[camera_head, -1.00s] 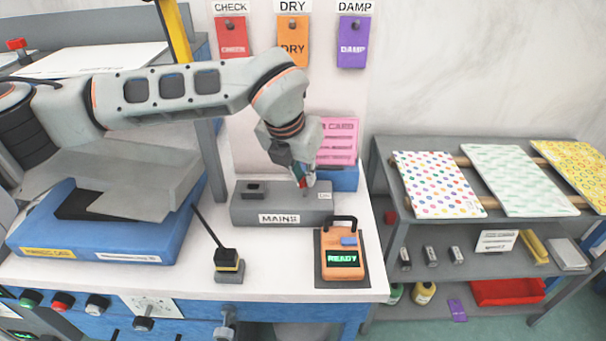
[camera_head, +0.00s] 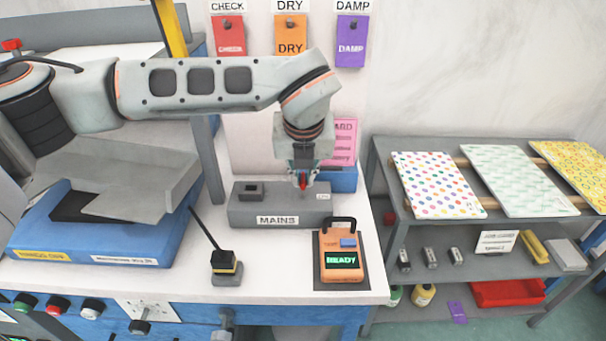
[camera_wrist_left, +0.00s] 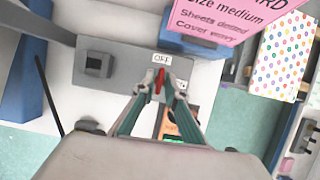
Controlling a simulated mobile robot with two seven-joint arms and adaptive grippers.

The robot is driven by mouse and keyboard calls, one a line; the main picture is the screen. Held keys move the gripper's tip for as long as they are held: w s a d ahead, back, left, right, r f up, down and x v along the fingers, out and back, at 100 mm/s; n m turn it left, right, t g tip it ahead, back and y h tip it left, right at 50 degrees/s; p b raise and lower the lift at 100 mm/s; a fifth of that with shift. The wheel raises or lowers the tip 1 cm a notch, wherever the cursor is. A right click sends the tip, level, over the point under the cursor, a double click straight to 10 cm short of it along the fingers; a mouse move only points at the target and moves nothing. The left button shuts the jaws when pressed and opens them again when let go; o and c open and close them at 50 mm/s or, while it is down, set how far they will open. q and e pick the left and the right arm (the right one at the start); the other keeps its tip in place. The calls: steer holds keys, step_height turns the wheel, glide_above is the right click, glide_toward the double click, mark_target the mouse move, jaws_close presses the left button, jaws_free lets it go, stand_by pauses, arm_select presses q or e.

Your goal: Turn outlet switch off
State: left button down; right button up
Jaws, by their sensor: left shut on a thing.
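The grey outlet box marked MAINS (camera_head: 245,213) sits on the white bench top. It has a dark socket at its left end and a small red switch lever (camera_head: 303,182) toward its right end. My left gripper (camera_head: 304,188) points down over the right part of the box. In the left wrist view the two fingers of the left gripper (camera_wrist_left: 160,90) are around the red lever (camera_wrist_left: 160,80), shut on it. An OFF label (camera_wrist_left: 162,59) lies just beyond the lever. A second label beside the right fingertip is partly hidden. My right gripper is not in view.
An orange meter reading READY (camera_head: 342,258) stands in front of the box. A pink card (camera_head: 344,142) and blue holder (camera_head: 344,179) are behind. A shelf with patterned boards is at right.

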arm_select(q)
steer(key=c, duration=2.1)
jaws_free()
steer(key=v, duration=1.2)
